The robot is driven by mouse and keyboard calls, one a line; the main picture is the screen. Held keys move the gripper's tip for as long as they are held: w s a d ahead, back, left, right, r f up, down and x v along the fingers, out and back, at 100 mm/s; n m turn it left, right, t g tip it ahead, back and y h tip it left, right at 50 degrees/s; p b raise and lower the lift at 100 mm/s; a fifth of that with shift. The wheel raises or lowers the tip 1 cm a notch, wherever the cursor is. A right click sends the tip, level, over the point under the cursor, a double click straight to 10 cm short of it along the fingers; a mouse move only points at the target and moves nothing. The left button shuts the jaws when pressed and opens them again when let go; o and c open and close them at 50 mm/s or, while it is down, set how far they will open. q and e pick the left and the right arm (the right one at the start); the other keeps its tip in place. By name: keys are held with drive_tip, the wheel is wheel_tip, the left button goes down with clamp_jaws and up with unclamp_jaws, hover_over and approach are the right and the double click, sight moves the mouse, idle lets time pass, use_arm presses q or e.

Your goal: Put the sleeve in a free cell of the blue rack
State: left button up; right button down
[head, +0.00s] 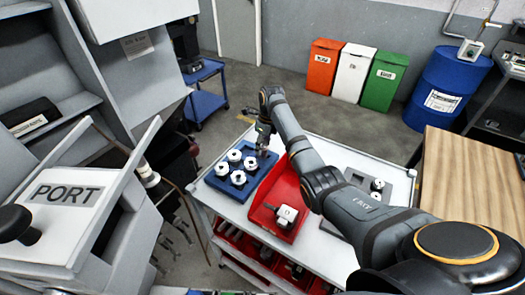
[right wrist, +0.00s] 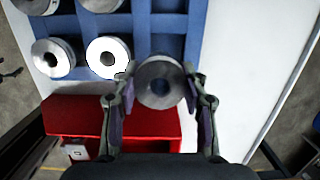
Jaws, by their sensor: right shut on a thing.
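The blue rack (head: 226,187) sits on the left part of the white cart top and holds several pale metal sleeves in its cells. In the right wrist view the rack (right wrist: 142,42) shows filled cells at the left and empty cells at the right. My right gripper (head: 262,150) is at the rack's far right side. In the right wrist view this gripper (right wrist: 160,100) is shut on a grey sleeve (right wrist: 157,70), seen end-on with its dark bore. The sleeve overlaps the rack's near edge in that view; I cannot tell its height. My left gripper is not in view.
A red tray (head: 268,217) with a metal part (head: 287,214) stands beside the rack. A grey tray (head: 354,176) with more round parts lies further right, partly behind my right arm.

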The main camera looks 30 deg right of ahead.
drive_tip(key=shift+w+d+f, duration=0.1)
drive_tip(key=shift+w+f, duration=0.5)
drive_tip(key=shift+w, duration=0.05)
drive_tip(key=shift+w+d+f, duration=0.1)
drive_tip(key=shift+d+f, duration=0.05)
drive_tip(key=shift+f, duration=0.3)
wheel_tip(320, 180, down, 2)
drive_tip(key=shift+f+p, duration=0.15)
drive_tip(key=shift+p, duration=0.4)
drive_tip(key=shift+w+f, duration=0.1)
drive_tip(key=shift+f, duration=0.15)
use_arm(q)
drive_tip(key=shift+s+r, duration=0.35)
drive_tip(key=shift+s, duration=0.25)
use_arm(e)
drive_tip(key=shift+f, duration=0.1)
drive_tip(key=c, duration=1)
unclamp_jaws()
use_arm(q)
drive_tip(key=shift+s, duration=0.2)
